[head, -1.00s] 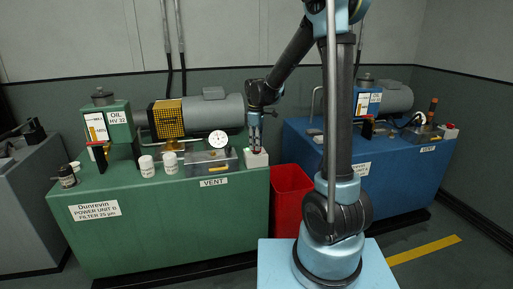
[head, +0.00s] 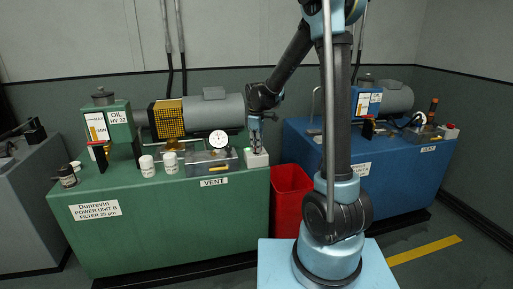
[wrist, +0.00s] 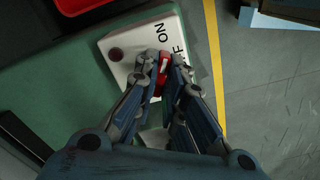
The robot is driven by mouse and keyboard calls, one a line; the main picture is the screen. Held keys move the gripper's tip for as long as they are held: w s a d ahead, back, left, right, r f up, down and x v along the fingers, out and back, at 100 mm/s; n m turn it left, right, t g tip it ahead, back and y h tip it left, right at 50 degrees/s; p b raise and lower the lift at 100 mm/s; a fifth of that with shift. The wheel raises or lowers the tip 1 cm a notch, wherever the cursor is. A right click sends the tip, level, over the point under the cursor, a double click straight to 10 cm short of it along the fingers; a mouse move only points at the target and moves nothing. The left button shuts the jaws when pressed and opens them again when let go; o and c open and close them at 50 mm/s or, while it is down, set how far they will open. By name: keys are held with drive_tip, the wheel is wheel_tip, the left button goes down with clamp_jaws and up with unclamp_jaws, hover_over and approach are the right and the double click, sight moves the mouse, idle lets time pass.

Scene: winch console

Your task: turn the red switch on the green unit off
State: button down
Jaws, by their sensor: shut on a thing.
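The green unit (head: 165,215) stands on the left in the head view, labelled "Power Unit B". A white switch box (head: 257,160) sits at its right front corner. In the wrist view the box (wrist: 128,38) shows a dark red round spot, "ON" and part of a second label ending in "F". The red switch (wrist: 163,74) is between my fingertips, partly hidden by them. My gripper (head: 256,147) points down over the box and is shut on the switch; its fingers also show in the wrist view (wrist: 162,62). I cannot tell which label the switch points to.
A gauge (head: 218,139), a clear cover with a yellow handle (head: 218,167) and white bottles (head: 147,165) stand left of the box. A red bin (head: 291,190) is right of the green unit. A blue unit (head: 395,185) stands beyond it.

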drive_tip(key=shift+w, duration=0.15)
drive_tip(key=m, duration=1.1)
drive_tip(key=shift+m, duration=0.3)
idle(0.5)
drive_tip(key=c, duration=1.7)
unclamp_jaws()
wheel_tip(320, 180, up, 12)
drive_tip(key=shift+f, duration=0.1)
